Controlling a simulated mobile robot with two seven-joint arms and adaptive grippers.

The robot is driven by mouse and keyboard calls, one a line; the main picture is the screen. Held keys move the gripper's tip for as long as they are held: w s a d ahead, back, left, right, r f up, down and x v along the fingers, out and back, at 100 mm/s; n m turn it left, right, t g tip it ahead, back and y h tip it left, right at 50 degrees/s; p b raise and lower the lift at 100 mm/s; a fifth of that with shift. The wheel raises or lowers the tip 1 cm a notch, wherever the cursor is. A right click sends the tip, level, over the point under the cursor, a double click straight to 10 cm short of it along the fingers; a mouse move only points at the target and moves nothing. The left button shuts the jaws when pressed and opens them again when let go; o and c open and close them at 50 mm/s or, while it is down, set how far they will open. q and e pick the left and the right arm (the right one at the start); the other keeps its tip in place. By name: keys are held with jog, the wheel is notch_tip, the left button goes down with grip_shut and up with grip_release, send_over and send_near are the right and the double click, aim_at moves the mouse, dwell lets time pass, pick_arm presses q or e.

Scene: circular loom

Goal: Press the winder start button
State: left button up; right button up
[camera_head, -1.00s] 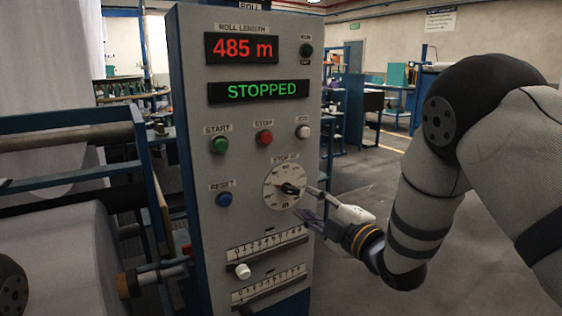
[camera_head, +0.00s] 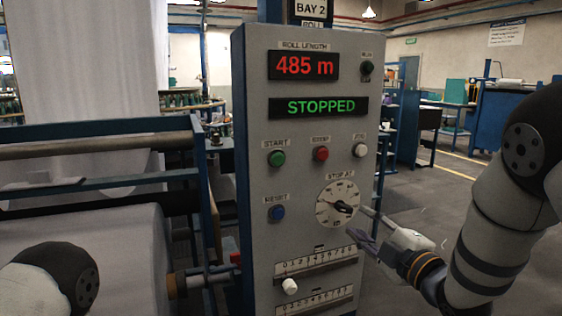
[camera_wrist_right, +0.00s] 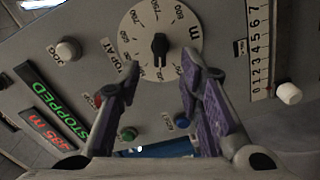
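The green START button (camera_head: 277,158) is on the upper left of the grey control panel (camera_head: 258,115). In the right wrist view it shows low between my fingers (camera_wrist_right: 128,134). My right gripper (camera_head: 362,222) is in front of the panel, beside the STOP AT dial (camera_head: 327,217), to the right of and below the button. In the right wrist view it is open and empty, with the dial's black knob (camera_wrist_right: 160,45) just beyond the gap between the fingertips. The display (camera_head: 320,107) reads STOPPED. My left gripper is out of view.
Near START are the red STOP button (camera_head: 321,153), white JOG button (camera_head: 360,150) and blue RESET button (camera_head: 277,212). The length display (camera_head: 304,66) reads 485 m. A slider with a white knob (camera_head: 289,286) is below. The large white roll (camera_head: 100,240) and blue frame stand left of the panel.

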grip_shut()
dwell(1.4)
